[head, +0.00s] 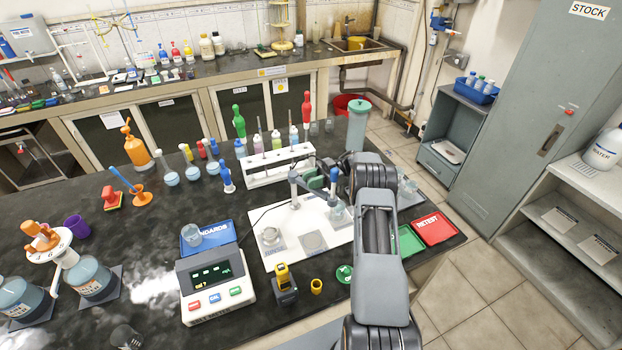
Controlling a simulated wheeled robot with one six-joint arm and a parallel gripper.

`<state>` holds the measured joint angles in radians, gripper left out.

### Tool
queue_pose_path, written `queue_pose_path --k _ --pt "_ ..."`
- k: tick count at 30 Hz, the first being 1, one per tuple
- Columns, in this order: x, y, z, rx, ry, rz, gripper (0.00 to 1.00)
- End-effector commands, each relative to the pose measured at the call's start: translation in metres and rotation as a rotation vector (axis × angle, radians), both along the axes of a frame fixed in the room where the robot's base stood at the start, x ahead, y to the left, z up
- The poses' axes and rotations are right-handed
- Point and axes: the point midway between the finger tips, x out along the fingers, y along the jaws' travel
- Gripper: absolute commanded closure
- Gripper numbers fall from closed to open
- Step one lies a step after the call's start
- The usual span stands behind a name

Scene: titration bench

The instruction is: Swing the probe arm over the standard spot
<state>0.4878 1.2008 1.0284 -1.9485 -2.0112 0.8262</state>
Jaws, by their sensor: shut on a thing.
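The probe stand's post (294,194) rises from a white board (288,221) on the dark bench. Its probe arm (311,190) reaches right from the post to my gripper (325,181). My gripper is shut on the arm's outer end; the jaws partly hide the grip. A small beaker (339,216) stands at the board's right, below the gripper. A round dish or beaker (270,237) sits on the left spot. A grey middle spot (313,242) looks bare. The spot labels are too small to read, so I cannot tell which is the standard spot.
A meter (214,284) stands left of the board, with a blue standards tray (206,238) behind it. A white bottle rack (280,165) is behind the board. Green (410,241) and red (434,228) trays lie right. A yellow-black item (285,285) stands in front.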

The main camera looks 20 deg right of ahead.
Motion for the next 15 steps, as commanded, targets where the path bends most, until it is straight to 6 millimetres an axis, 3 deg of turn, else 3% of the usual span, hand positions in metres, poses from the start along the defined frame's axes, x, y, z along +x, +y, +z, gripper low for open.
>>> queue_pose_path --k 4,5,6,11,15 --pt "0.0001 0.0008 -0.0002 -0.001 0.0 0.002 1.0" --pt "0.0001 0.0008 -0.0002 -0.001 0.0 0.002 0.7" --pt "0.0001 0.0008 -0.0002 -0.001 0.0 0.001 0.66" --pt "0.0001 0.0001 -0.0001 -0.001 0.0 0.0 0.51" --pt "0.0 -0.0002 -0.0001 -0.001 0.0 -0.001 0.5"
